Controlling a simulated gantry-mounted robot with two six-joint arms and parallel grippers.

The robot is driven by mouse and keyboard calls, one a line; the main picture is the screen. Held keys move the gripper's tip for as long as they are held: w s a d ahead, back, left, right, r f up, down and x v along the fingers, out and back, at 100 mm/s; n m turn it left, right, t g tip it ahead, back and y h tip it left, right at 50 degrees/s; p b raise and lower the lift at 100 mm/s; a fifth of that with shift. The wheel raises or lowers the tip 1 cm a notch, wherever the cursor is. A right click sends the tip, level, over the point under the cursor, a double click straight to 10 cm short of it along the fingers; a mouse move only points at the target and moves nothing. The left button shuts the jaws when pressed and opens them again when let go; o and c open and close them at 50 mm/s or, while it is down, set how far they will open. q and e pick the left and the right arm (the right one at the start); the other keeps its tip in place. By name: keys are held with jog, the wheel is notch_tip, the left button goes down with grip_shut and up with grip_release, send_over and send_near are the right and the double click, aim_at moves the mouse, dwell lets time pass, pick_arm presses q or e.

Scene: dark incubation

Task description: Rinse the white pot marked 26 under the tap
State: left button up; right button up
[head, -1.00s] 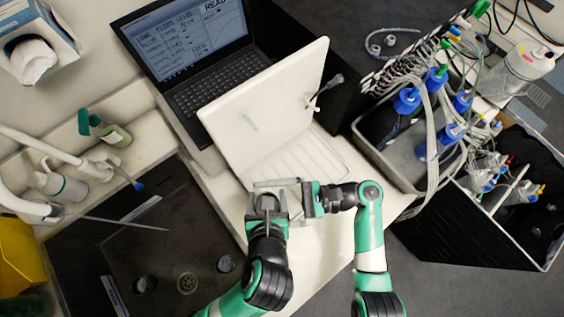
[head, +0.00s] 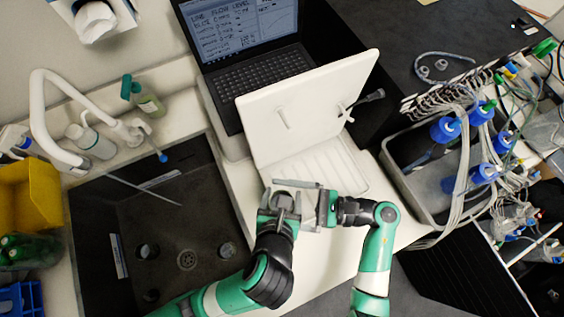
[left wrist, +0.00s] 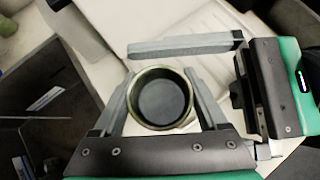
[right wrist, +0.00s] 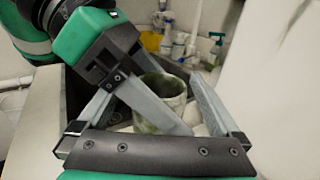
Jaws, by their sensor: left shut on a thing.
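A small round pot (left wrist: 160,98) with a dark inside and a greenish rim sits between the fingers of my left gripper (left wrist: 161,80), which is shut on it. In the right wrist view the pot (right wrist: 166,92) looks pale with green-grey stains; no number can be read. My right gripper (right wrist: 152,85) has its fingers spread apart, close beside the pot and my left gripper, and holds nothing that I can make out. Both grippers are over the white counter. The white tap (head: 60,95) arches at the left, over the dark sink (head: 185,225).
A white upright panel (head: 310,105) and a laptop (head: 245,75) stand behind the grippers. A bin of blue-capped bottles (head: 405,185) is at the right. Bottles stand by the tap (head: 95,140). A yellow bin (head: 25,205) is at the far left. The sink basin is mostly open.

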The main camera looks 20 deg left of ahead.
jog(key=shift+d, duration=0.15)
jog(key=v, duration=1.1)
jog(key=shift+d, duration=0.35)
jog(key=shift+w, duration=0.1)
pick_arm(q)
jog(key=w+d+f+m+h, duration=0.1)
jog(key=f+m, duration=0.1)
jog(key=w+d+f+m+h, duration=0.2)
jog(key=shift+w+d+f+m+h, duration=0.1)
jog(key=shift+w+d+m+h, duration=0.1)
jog(key=shift+d+m+h, duration=0.1)
